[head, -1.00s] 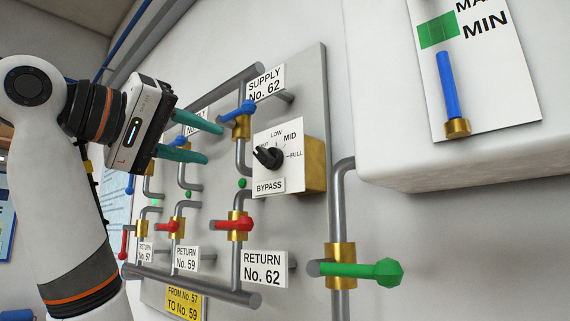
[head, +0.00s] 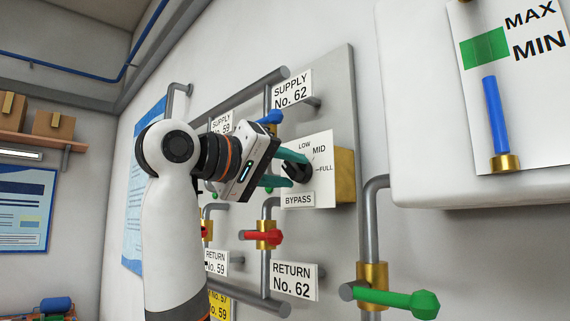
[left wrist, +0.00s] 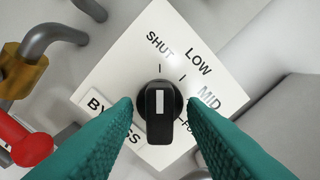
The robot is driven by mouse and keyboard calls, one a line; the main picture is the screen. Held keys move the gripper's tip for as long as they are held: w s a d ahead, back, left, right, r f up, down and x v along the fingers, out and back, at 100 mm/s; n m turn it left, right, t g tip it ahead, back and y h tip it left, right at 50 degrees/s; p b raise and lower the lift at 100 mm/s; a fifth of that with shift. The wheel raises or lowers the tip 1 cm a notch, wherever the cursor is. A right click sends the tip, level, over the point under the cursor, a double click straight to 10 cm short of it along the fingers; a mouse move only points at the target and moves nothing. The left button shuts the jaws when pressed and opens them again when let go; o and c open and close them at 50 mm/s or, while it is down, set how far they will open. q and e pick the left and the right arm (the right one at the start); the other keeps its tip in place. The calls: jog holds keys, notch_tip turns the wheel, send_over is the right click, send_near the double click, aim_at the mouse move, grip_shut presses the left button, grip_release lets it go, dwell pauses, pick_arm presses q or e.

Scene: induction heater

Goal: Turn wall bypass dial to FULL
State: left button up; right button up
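The bypass dial is a black knob (head: 299,171) on a white plate (head: 322,150) marked LOW, MID and FULL. It fronts a brass-coloured box (head: 345,174) on the grey wall panel. In the left wrist view the knob (left wrist: 160,112) has a white mark and lines up with the SHUT tick above it; FULL is mostly hidden by a finger. My left gripper (head: 288,170) is open, its two teal fingers on either side of the knob, with visible gaps in the left wrist view. My right gripper is not in view.
A blue-handled supply valve (head: 268,118) is close above my left gripper. A red return valve (head: 264,236) lies below. A green-handled valve (head: 397,300) juts out at lower right. A white housing (head: 425,150) with a level gauge stands to the right.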

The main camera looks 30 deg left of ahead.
pick_arm(q)
jog(key=shift+w, duration=0.1)
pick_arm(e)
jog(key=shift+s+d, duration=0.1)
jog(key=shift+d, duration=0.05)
pick_arm(q)
grip_shut()
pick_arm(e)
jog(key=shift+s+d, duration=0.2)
